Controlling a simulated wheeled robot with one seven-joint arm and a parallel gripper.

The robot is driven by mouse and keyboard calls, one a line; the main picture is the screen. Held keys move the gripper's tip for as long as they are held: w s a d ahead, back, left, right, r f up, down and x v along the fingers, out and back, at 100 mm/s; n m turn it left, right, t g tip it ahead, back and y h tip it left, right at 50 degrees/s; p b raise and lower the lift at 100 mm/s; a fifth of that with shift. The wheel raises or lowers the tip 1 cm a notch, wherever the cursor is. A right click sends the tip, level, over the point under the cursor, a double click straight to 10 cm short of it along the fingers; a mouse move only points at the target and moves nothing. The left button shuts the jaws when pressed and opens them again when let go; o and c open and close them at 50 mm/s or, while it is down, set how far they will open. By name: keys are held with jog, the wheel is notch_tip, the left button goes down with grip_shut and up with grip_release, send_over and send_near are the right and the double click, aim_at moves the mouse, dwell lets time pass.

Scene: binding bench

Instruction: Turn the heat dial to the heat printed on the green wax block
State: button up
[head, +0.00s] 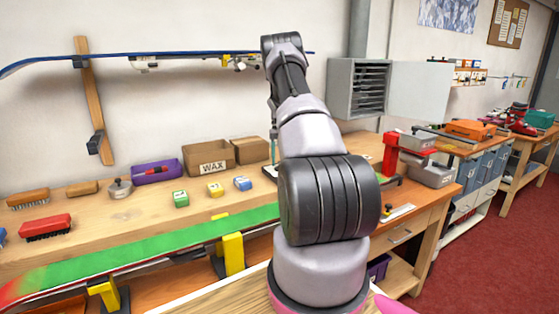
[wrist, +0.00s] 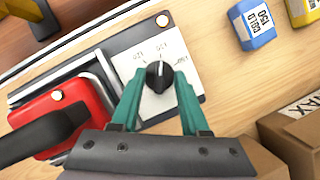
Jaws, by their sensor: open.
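The heat dial (wrist: 159,76) is a black knob on a white plate (wrist: 186,88), with a white pointer mark toward the top of the wrist view. Printed marks stand left of, above and right of it, too small and turned to read surely. My gripper (wrist: 158,88) is open, its teal fingers on either side of the dial; I cannot tell whether they touch it. The green wax block (head: 181,198) sits on the bench in the head view, its print too small to read. My arm hides the dial there.
A red iron (wrist: 62,118) with a black handle lies left of the plate. A blue block (wrist: 254,24) reading COLD 150 and a cardboard WAX box (wrist: 297,122) stand to the right. A yellow block (head: 215,189) sits between the green and blue ones.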

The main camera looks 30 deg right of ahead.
jog(key=shift+r, duration=0.1)
jog(key=v, duration=1)
jog(key=shift+w+r, duration=0.15)
jog(key=shift+r, duration=0.1)
jog(key=shift+d, duration=0.15)
